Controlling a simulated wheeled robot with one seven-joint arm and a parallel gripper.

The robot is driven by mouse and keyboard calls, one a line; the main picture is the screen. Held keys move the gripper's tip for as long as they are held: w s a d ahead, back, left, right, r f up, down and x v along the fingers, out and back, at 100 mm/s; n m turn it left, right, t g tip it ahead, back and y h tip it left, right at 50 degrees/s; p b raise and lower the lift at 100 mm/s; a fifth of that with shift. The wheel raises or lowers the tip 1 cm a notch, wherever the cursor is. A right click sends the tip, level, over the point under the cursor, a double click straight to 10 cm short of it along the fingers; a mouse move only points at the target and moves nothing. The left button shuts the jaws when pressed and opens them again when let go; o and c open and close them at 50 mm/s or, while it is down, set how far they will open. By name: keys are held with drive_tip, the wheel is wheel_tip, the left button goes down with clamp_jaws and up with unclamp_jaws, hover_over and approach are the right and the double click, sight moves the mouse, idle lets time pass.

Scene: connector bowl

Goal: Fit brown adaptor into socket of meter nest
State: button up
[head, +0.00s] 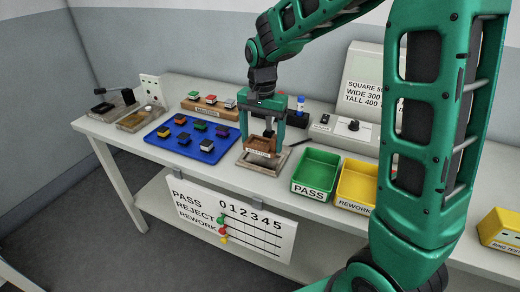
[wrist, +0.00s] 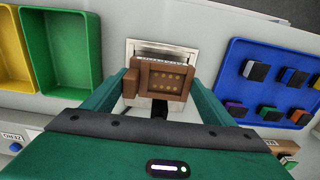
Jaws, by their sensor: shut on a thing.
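The brown adaptor (head: 261,144) is held between the fingers of my gripper (head: 267,135), over the meter nest. In the wrist view the nest (wrist: 140,47) is mostly covered by the adaptor. The socket is hidden, and I cannot tell whether the adaptor touches it.
A blue tray (head: 204,154) with several coloured connectors lies left of the nest. A green PASS bin (head: 314,187) and a yellow REWORK bin (head: 355,200) stand to its right. A wooden rack (head: 226,113) with connectors and a grey meter (head: 345,130) stand behind.

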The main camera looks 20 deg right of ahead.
sight(263, 145)
drive_tip(key=shift+f, duration=2)
drive_tip(key=shift+s+f, duration=0.1)
drive_tip(key=shift+f, duration=0.2)
drive_tip(key=shift+f, duration=0.15)
drive_tip(key=o, duration=1.2)
drive_tip(key=shift+s+f, duration=0.1)
drive_tip(key=shift+s, duration=0.15)
drive_tip(key=shift+w, duration=0.1)
drive_tip(key=shift+d, duration=0.15)
drive_tip(key=shift+w+r, duration=0.2)
drive_tip(key=shift+r, duration=0.1)
wheel_tip(263, 145, up, 13)
drive_tip(key=shift+f, duration=0.2)
